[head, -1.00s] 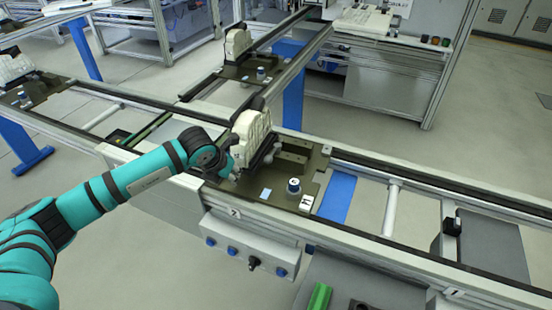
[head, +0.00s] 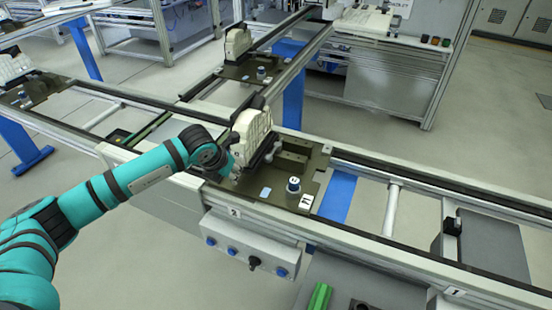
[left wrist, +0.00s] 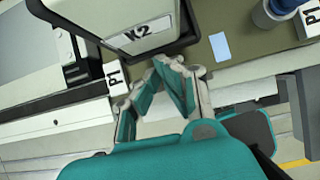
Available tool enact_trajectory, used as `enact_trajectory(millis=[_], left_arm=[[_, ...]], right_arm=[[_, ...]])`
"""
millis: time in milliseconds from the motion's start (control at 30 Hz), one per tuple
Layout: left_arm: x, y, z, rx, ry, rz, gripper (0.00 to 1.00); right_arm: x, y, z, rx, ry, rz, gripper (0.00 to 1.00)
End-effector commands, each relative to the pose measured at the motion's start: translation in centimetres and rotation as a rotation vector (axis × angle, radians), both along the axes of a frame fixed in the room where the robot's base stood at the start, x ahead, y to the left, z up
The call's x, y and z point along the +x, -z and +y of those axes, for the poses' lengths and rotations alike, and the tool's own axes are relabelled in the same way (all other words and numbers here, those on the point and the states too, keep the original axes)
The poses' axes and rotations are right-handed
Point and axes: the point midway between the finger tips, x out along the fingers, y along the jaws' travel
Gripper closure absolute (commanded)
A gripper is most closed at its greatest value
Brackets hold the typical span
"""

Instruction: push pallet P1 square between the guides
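Pallet P1 (head: 265,193) is a dark olive plate on the near conveyor in the head view. It carries a cream housing (head: 252,130), a dark block and a blue-and-white knob (head: 293,186). Its P1 label shows at its front right corner. My left gripper (head: 235,172) is at the pallet's left end, beside the housing. In the left wrist view the fingers (left wrist: 168,66) are together and empty, close to the pallet edge (left wrist: 225,73) under the K2-labelled housing (left wrist: 135,18). I cannot tell whether they touch it. My right gripper is not in view.
Conveyor rails (head: 430,185) run along both sides of the pallet, with open frame to the right. A control box (head: 245,245) hangs on the front. A black stop block (head: 452,226) stands at right. Another pallet with a housing (head: 238,42) sits on the branch behind.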

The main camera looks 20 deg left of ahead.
Motion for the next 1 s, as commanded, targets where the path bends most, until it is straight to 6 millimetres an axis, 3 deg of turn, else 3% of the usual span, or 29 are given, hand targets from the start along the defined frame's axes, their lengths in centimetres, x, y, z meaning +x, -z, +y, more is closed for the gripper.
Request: enact_trajectory(millis=[600,1000], left_arm=[[1.6,-0.4,-0.5,-0.008,0.003,-0.014,1.00],[1.4,-0.2,-0.4,-0.005,0.002,-0.007,1.00]], right_arm=[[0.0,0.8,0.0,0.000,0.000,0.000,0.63],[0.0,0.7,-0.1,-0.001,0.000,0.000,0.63]])
